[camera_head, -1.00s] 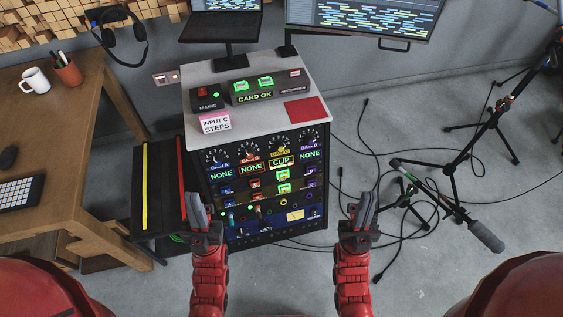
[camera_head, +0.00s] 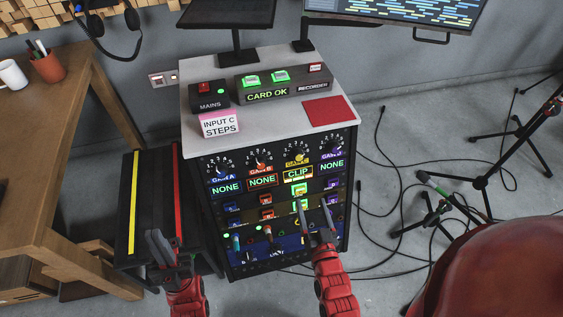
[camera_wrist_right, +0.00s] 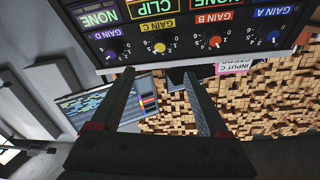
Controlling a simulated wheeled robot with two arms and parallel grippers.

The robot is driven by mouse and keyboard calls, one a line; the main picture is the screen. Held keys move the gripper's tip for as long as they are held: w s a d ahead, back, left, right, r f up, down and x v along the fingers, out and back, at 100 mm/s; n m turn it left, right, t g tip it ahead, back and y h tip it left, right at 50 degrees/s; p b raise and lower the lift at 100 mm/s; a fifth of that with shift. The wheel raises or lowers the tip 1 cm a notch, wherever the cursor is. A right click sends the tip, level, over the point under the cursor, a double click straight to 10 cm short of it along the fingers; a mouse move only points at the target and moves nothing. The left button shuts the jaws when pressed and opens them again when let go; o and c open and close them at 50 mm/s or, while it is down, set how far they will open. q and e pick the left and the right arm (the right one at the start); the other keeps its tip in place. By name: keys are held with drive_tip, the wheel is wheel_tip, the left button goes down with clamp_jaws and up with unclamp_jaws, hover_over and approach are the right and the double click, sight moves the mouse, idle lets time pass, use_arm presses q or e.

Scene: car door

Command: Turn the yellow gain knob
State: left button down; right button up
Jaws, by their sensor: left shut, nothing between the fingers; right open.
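The yellow gain knob (camera_head: 299,157) sits in the top knob row of the rack panel, above a lit CLIP display (camera_head: 297,172). It also shows in the right wrist view, upside down, as the yellow GAIN C knob (camera_wrist_right: 160,48). My right gripper (camera_head: 312,207) is open and empty, in front of the panel and below the yellow knob. In the right wrist view its fingers (camera_wrist_right: 158,82) point toward the knob row, apart from the knob. My left gripper (camera_head: 163,240) is shut and empty, low beside the rack's left side.
Blue (camera_wrist_right: 274,36), red (camera_wrist_right: 214,42) and purple (camera_wrist_right: 110,54) knobs flank the yellow one. Connectors and cables sit lower on the panel. A wooden desk (camera_head: 60,190) is at left; a mic stand (camera_head: 480,180) and floor cables are at right.

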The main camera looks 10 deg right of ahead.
sight(299, 159)
drive_tip(key=w, duration=1.1)
drive_tip(key=w+d, duration=0.1)
drive_tip(key=w, duration=0.5)
drive_tip(key=shift+w+p, duration=0.1)
drive_tip(key=shift+p, duration=0.3)
drive_tip(key=shift+c, duration=0.2)
clamp_jaws()
